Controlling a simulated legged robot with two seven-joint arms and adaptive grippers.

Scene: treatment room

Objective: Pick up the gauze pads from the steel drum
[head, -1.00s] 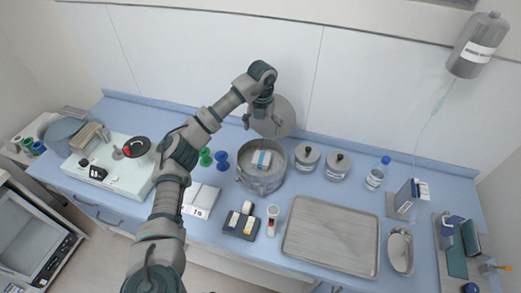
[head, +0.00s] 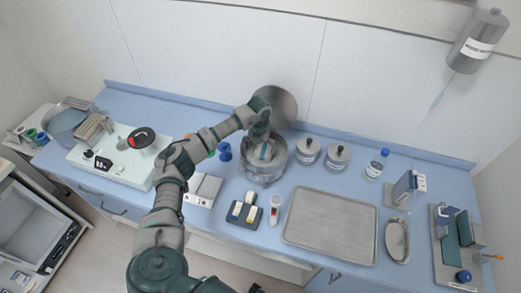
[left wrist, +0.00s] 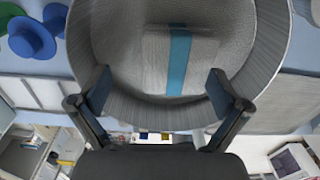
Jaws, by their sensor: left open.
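The steel drum (head: 280,172) stands open on the blue counter, its round lid (head: 275,103) upright behind it. The gauze pads (left wrist: 152,62) lie in the drum as a pale stack with a blue band, seen in the left wrist view. My left gripper (left wrist: 160,95) is open, its two fingers apart at the drum's near rim, with the pads ahead between them and nothing held. In the head view my left gripper (head: 263,150) hangs over the drum and covers most of the pads. My right gripper does not show.
Two lidded steel jars (head: 308,150) stand right of the drum. Blue and green spools (head: 224,152) are at its left. A dark holder with small boxes (head: 244,213) and a red-and-white tube (head: 275,209) are in front. A large steel tray (head: 330,226) lies to the right.

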